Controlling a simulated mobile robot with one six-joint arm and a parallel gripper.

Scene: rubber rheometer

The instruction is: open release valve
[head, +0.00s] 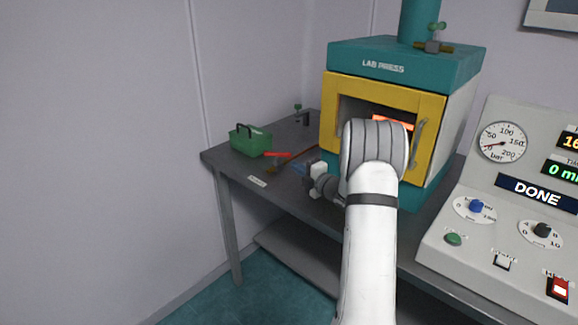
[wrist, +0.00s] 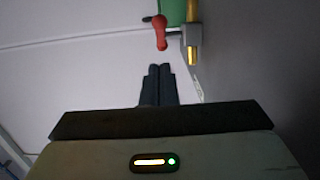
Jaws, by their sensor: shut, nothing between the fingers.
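The release valve appears as a red lever (head: 277,154) on a brass-brown pipe (head: 296,159) that runs along the table beside the press. In the wrist view the red lever (wrist: 161,33) stands off the table on a short stem from a grey body around the brass pipe (wrist: 193,42). My gripper (wrist: 160,68) is shut and empty, its fingertips short of the lever and apart from it. In the head view my gripper (head: 299,169) is near the table top, right of the lever, partly hidden by my arm.
A green box with a dark handle (head: 250,140) stands behind the lever, near the wall. The lab press (head: 383,67) with its yellow front stands right, glowing orange inside. A control panel (head: 540,200) reading DONE is at far right. A white label (head: 257,181) lies at the table edge.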

